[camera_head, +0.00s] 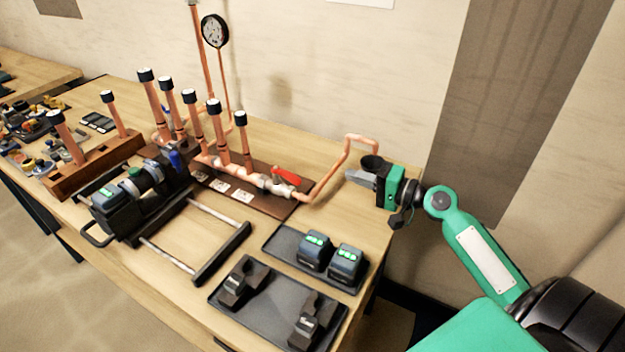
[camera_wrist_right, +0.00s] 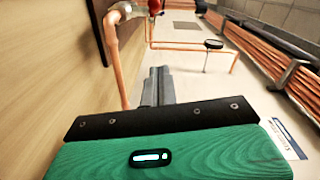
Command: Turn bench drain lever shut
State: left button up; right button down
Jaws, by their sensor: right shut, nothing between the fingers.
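The bench drain lever is most likely the red lever (camera_head: 286,176), on a valve at the right end of the copper manifold (camera_head: 236,170). Red also shows at the top of the right wrist view (camera_wrist_right: 155,6). My right gripper (camera_head: 352,176) is shut and empty, to the right of the red lever and apart from it, near the bent copper drain pipe (camera_head: 347,148). In the right wrist view its fingers (camera_wrist_right: 158,78) are together, beside a copper pipe (camera_wrist_right: 116,70). My left gripper is not in view.
A black press tool (camera_head: 150,195) stands left on the wooden bench (camera_head: 225,235). Trays with batteries (camera_head: 314,250) and black jaws (camera_head: 240,285) lie at the front right. Several capped copper risers and a round gauge (camera_head: 215,31) stand at the back. The bench's right edge is under my right arm.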

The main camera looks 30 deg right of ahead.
aim_at(286, 174)
jog(key=w+a+p, duration=0.4)
jog(key=w+a, duration=0.1)
jog(key=w+a+f+p, duration=0.1)
jog(key=w+a+p, duration=0.1)
jog(key=a, duration=0.1)
jog(key=shift+w+a, duration=0.15)
jog(key=shift+w, duration=0.2)
jog(key=shift+a, duration=0.2)
jog(key=shift+f, duration=0.1)
